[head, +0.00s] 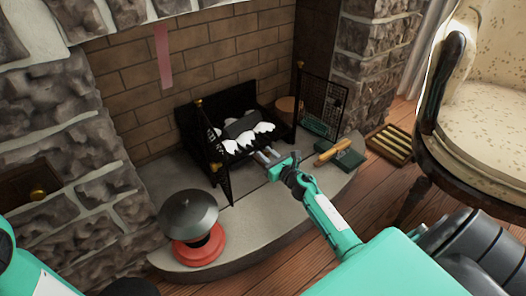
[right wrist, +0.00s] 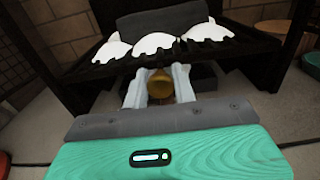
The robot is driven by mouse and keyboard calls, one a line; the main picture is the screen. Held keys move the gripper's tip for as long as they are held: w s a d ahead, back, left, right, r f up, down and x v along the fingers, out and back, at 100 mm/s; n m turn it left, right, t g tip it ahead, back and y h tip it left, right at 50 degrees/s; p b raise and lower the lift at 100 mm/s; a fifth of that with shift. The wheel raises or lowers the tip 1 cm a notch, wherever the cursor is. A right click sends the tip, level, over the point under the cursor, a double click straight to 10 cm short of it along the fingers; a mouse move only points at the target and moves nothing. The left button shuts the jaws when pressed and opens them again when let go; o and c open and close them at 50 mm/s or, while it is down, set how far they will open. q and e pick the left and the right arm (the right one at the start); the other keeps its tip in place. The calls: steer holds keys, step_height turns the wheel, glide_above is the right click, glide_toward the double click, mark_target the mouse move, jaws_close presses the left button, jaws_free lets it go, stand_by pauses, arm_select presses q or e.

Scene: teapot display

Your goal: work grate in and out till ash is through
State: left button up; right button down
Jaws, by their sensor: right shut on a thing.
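The black grate (right wrist: 95,70) stands in the brick fireplace, with white ash (right wrist: 155,44) heaped along it and a dark log or block behind. In the head view the white ash (head: 245,138) shows between the black side panels. My right gripper (head: 267,156) is at the low front of the grate. In the right wrist view its pale fingers (right wrist: 157,86) are shut on a round brass knob (right wrist: 158,84) just below the grate's front edge. What the knob joins to is hidden behind it. My left gripper is not in view.
A grey-domed pot with a red base (head: 195,225) stands on the hearth at left. A mesh screen panel (head: 322,103) stands on the right. A green block with a wooden handle (head: 338,153), a slatted tray (head: 390,143) and an armchair (head: 490,70) lie further right.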

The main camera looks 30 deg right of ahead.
steer(key=shift+s, duration=0.8)
steer(key=c, duration=1.2)
jaws_free()
steer(key=shift+s, duration=0.15)
steer(key=shift+d, duration=0.1)
steer(key=shift+s, duration=0.1)
steer(key=s, duration=0.9)
steer(key=s+d, duration=0.1)
steer(key=s, duration=0.3)
steer(key=shift+s, duration=0.3)
steer(key=shift+o, duration=0.3)
